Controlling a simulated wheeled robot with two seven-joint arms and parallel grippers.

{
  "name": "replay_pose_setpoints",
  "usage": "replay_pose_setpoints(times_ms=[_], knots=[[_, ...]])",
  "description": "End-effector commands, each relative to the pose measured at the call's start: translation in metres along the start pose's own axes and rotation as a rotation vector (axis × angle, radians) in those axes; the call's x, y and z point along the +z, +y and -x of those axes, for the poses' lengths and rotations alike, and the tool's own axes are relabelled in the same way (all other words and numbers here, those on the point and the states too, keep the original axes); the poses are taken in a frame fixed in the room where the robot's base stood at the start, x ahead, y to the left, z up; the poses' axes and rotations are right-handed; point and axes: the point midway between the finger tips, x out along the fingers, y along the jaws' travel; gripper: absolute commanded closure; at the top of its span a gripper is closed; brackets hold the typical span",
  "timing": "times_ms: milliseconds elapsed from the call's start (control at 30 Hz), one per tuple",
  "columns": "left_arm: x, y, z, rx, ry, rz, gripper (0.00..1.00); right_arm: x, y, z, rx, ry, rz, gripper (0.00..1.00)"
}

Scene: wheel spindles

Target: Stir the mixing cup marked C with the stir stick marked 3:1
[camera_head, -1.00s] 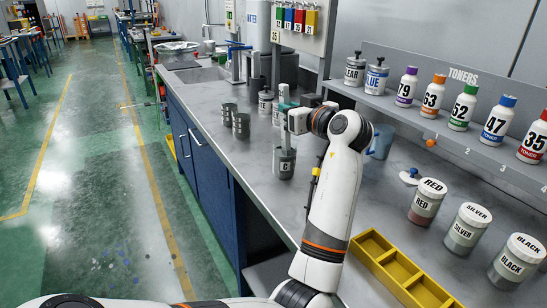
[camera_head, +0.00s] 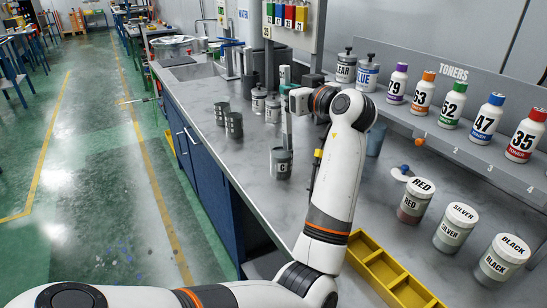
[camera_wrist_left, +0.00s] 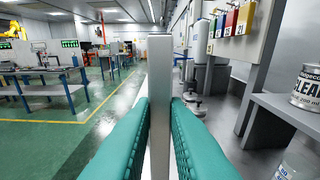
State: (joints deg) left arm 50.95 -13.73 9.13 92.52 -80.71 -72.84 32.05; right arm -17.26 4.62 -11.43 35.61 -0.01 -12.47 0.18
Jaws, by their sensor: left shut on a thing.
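The mixing cup marked C (camera_head: 283,167) is a grey cup standing upright on the bench. My left gripper (camera_head: 286,80) is above it, with its teal fingers shut on a grey stir stick (camera_head: 287,128). The stick hangs upright down to the cup's mouth. I cannot tell whether its lower end is inside the cup or just above it. In the left wrist view the stick (camera_wrist_left: 160,85) stands between the teal fingers (camera_wrist_left: 160,130). No mark on it can be read. My right gripper is not in view.
Dark cups (camera_head: 234,124) stand left of cup C, and metal cans (camera_head: 272,108) behind it. A toner shelf (camera_head: 455,140) runs along the right. RED (camera_head: 416,202), SILVER and BLACK pots and a yellow tray (camera_head: 385,270) are at the front right. Bare bench lies around cup C.

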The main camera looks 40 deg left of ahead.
Motion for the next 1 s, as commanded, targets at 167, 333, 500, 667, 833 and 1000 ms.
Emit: replay_pose_setpoints(times_ms=[167,333,500,667,833,1000], knots=[[0.016,0.0,0.002,-0.001,0.0,0.002,1.0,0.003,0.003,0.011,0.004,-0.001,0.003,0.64],[0.032,0.0,0.004,-0.001,0.0,0.002,1.0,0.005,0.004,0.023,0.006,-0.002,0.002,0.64],[0.043,0.0,0.005,0.0,0.0,0.002,1.0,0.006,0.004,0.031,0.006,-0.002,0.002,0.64],[0.045,0.0,0.005,0.0,0.0,0.001,1.0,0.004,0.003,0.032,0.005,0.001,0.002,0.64],[0.044,0.0,0.005,0.0,0.0,0.001,1.0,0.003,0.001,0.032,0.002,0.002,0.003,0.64],[0.045,0.001,0.004,0.003,0.0,0.002,1.0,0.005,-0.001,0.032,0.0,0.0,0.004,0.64]])
